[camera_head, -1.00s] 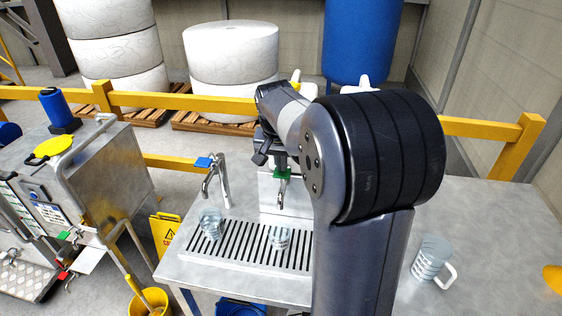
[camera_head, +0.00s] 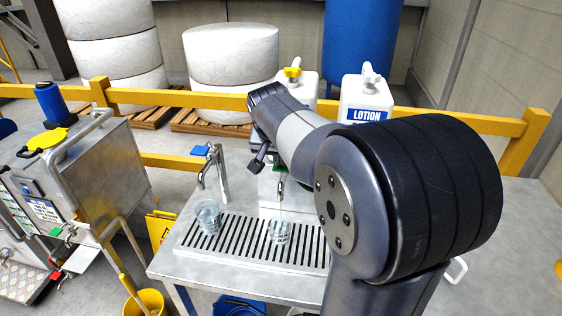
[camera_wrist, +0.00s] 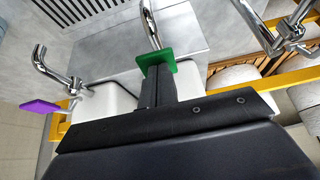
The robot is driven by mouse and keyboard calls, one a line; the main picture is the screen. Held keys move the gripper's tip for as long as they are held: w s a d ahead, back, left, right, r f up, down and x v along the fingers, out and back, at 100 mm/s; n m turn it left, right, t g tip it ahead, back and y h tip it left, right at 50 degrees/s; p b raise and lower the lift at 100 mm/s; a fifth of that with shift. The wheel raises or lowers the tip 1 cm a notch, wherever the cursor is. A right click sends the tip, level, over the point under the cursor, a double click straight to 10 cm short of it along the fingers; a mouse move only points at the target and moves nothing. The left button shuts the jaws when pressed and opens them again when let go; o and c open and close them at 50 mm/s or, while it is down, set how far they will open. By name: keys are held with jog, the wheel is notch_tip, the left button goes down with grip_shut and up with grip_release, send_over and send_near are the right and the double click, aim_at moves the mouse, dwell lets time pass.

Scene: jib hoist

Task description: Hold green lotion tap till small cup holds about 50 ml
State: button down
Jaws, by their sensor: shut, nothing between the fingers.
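The green tap lever (camera_wrist: 170,54) is in the wrist view, right at my gripper (camera_wrist: 152,72). My fingers are shut with nothing between them, and their tips appear to press against the lever. In the head view the green lever (camera_head: 279,169) is partly hidden by my arm, above its chrome spout (camera_head: 281,189). A thin pale line, seemingly a stream, runs from the spout to the small clear cup (camera_head: 279,233) on the slotted drip tray (camera_head: 250,248). The cup's level is too small to read.
A blue-lever tap (camera_head: 214,175) stands left, with another clear cup (camera_head: 208,218) below it. A purple lever (camera_wrist: 40,106) is in the wrist view. A white lotion canister (camera_head: 365,100) stands behind. A jug handle (camera_head: 457,270) shows at right, mostly hidden by my arm.

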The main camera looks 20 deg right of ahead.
jog(key=shift+s+a+f+t+h+b, duration=0.2)
jog(key=shift+f+t+b, duration=0.25)
jog(key=shift+b, duration=0.8)
jog(key=shift+s+a+f+t+h+b, duration=0.1)
jog(key=shift+s+f+t+h+b, duration=0.15)
jog(key=shift+f+b, duration=0.7)
jog(key=shift+r, duration=0.65)
jog(key=shift+r+p, duration=0.55)
jog(key=shift+r, duration=0.25)
jog(key=shift+d+r, duration=0.1)
jog(key=shift+r+p, duration=0.25)
jog(key=shift+p, duration=0.1)
jog(key=s+a+r+p, duration=0.1)
jog(key=s+r, duration=0.1)
jog(key=r, duration=0.4)
jog(key=s+a+r+p, duration=0.1)
jog(key=r, duration=0.5)
jog(key=shift+s+a+r, duration=0.2)
jog(key=shift+s+a, duration=0.15)
jog(key=shift+s, duration=0.05)
